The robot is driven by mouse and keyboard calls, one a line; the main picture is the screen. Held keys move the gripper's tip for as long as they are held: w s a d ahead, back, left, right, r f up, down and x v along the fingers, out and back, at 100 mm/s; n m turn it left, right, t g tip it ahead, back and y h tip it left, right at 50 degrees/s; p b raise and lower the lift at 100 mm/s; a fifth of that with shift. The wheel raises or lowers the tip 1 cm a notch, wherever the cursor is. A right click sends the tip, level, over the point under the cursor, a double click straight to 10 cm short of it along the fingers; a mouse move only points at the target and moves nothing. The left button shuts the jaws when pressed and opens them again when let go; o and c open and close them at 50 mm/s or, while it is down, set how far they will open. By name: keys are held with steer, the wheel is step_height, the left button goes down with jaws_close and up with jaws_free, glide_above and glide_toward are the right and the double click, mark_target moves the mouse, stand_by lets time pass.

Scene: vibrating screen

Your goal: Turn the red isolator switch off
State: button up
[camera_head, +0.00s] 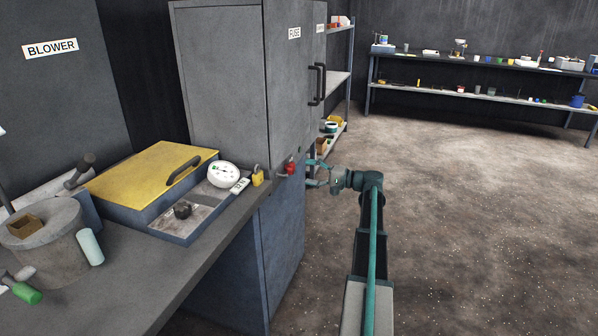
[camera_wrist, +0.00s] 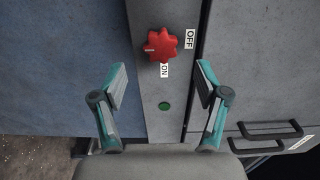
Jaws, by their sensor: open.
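The red isolator switch (camera_wrist: 159,44) is a lobed knob on a grey panel strip, in the upper middle of the wrist view. An ON label (camera_wrist: 165,71) sits just below it and an OFF label (camera_wrist: 189,39) to its right. A pale mark on the knob points left in that view. In the head view the red knob (camera_head: 290,168) sits at the cabinet's edge. My gripper (camera_wrist: 161,83) is open and empty, its fingers either side of the strip and apart from the knob. In the head view my gripper (camera_head: 312,173) is just right of the knob.
A green button (camera_wrist: 164,106) lies below the knob in the wrist view. The grey cabinet (camera_head: 230,85) with dark handles stands behind. Open floor lies to the right.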

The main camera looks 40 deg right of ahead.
steer(key=shift+v, duration=2.65)
steer(key=shift+d, duration=0.1)
steer(key=s+a+f+g+h, duration=0.2)
steer(key=a+f+g, duration=0.15)
steer(key=f, duration=0.65)
steer(key=s+a+f+g+h, duration=0.15)
steer(key=a+f, duration=0.35)
steer(key=f, duration=0.6)
steer(key=s+a+f+n+g, duration=0.1)
steer(key=s+a+f+g, duration=0.3)
steer(key=a+f, duration=0.6)
steer(key=s+a+f+n+g, duration=0.1)
steer(key=s+a+f+g, duration=0.3)
steer(key=a+f, duration=0.6)
steer(key=s+a+f+n+g+h, duration=0.25)
steer(key=s+a+f, duration=0.25)
steer(key=s+a, duration=0.45)
steer(key=s+a+f+n+g+h, duration=0.1)
steer(key=s+a+f+n+g, duration=0.3)
steer(key=s+a, duration=0.55)
steer(key=s+a+f+n+g+h, duration=0.25)
steer(key=s+a+f, duration=0.25)
steer(key=s, duration=0.8)
step_height(320, 180, up, 14)
steer(key=p, duration=1.3)
steer(key=shift+n+p, duration=0.4)
steer(key=shift+f+y, duration=0.1)
steer(key=shift+y, duration=0.15)
